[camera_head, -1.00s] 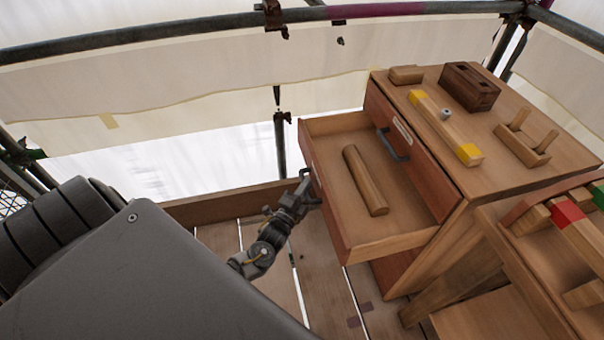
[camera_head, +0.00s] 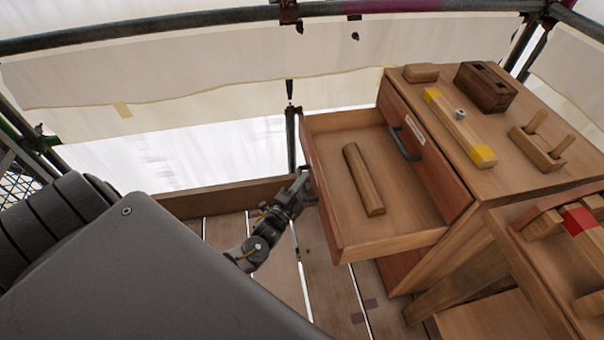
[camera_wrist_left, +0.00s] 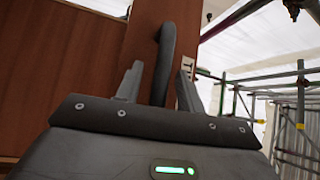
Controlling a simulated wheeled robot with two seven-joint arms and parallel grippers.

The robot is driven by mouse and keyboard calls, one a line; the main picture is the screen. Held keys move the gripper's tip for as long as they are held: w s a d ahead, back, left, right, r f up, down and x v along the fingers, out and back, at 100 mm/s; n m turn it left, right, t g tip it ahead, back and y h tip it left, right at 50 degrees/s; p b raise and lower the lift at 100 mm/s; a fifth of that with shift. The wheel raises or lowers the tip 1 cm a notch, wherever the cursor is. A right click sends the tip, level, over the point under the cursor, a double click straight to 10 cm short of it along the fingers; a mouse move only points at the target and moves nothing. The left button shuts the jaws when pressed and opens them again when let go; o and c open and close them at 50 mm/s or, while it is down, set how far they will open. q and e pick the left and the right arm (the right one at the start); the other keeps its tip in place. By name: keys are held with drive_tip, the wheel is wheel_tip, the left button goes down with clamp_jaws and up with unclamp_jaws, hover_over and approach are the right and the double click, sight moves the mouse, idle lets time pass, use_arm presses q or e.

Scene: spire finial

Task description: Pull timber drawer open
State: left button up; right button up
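The timber drawer (camera_head: 400,242) stands well out of the wooden cabinet (camera_head: 487,212) in the head view, its inside visible. A rounded wooden bar (camera_head: 362,180) lies in it. My left gripper (camera_head: 304,190) is at the outer face of the drawer front. The handle's grip point is hidden in the head view. My right gripper is in neither view.
On the cabinet top are a yellow-ended bar (camera_head: 460,125), a dark block (camera_head: 486,87) and a pegged wooden piece (camera_head: 540,148). An upper drawer with a dark handle (camera_head: 405,147) is closed. A tray with a red-marked piece (camera_head: 578,220) is at right. Scaffold poles and sheeting stand behind.

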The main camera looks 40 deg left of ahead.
use_arm(q)
drive_tip(key=s+f, duration=0.1)
drive_tip(key=s, duration=0.9)
drive_tip(key=shift+s+f, duration=0.2)
drive_tip(key=shift+s, duration=0.15)
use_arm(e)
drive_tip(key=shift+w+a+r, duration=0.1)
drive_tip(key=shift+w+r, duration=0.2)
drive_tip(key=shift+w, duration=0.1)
use_arm(q)
drive_tip(key=shift+d, duration=0.1)
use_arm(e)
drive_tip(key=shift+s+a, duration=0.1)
